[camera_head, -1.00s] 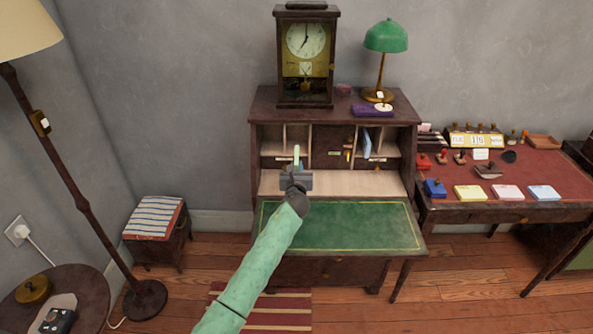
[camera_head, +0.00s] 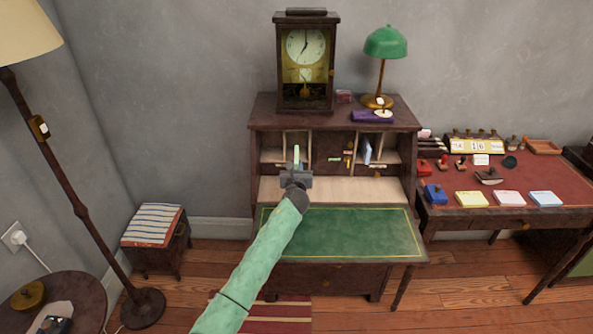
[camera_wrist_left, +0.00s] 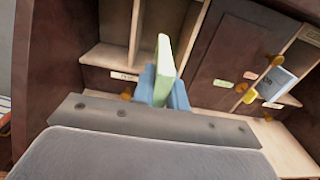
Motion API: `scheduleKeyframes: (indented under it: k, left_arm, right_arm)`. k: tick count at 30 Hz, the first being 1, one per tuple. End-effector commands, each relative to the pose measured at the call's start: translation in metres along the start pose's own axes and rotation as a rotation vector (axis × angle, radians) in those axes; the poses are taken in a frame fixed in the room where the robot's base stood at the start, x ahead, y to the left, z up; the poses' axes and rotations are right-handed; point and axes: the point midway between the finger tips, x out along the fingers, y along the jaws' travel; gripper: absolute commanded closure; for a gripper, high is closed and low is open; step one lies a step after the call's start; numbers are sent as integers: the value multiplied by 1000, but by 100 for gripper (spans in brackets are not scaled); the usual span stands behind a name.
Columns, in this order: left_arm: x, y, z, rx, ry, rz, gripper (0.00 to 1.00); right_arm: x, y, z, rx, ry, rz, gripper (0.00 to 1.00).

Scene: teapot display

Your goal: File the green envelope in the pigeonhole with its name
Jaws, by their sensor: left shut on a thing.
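My left gripper (camera_head: 296,167) is in front of the pigeonholes of the dark wooden bureau (camera_head: 262,160). It is shut on the green envelope (camera_head: 296,153), which stands on edge, upright. In the left wrist view the pale green envelope (camera_wrist_left: 165,65) is pinched between blue fingertips (camera_wrist_left: 162,92), its far end toward the left pigeonholes (camera_wrist_left: 115,35). The envelope appears still in front of the openings; I cannot tell how deep its far end reaches. Small labels sit below the compartments, among them a whitish one (camera_wrist_left: 124,76) and a green one (camera_wrist_left: 223,83); their words are unreadable. My right gripper is not in view.
A blue-white envelope (camera_head: 367,153) stands in a right pigeonhole. A clock (camera_head: 306,45) and a green lamp (camera_head: 386,41) stand on the bureau top. The green writing leaf (camera_head: 350,232) is clear. Thin dividers and brass knobs (camera_wrist_left: 276,60) border the compartments.

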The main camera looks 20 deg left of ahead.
Motion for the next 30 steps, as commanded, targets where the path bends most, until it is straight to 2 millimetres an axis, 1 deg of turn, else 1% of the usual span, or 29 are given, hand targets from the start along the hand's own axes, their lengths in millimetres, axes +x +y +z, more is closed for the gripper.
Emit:
scheduleKeyframes:
  k: [3,8,14,23,30]
  left_arm:
    - [8,0,0,1,-1,0,100]
    - [18,0,1,1,-1,0,100]
    - [31,-1,0,1,0,0,100]
    - [50,0,1,0,-1,0,100]
    - [64,0,0,1,0,0,100]
  right_arm:
    - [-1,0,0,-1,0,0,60]
    - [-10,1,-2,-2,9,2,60]
    - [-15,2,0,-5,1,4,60]
    - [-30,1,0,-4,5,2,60]
    - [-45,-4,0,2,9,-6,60]
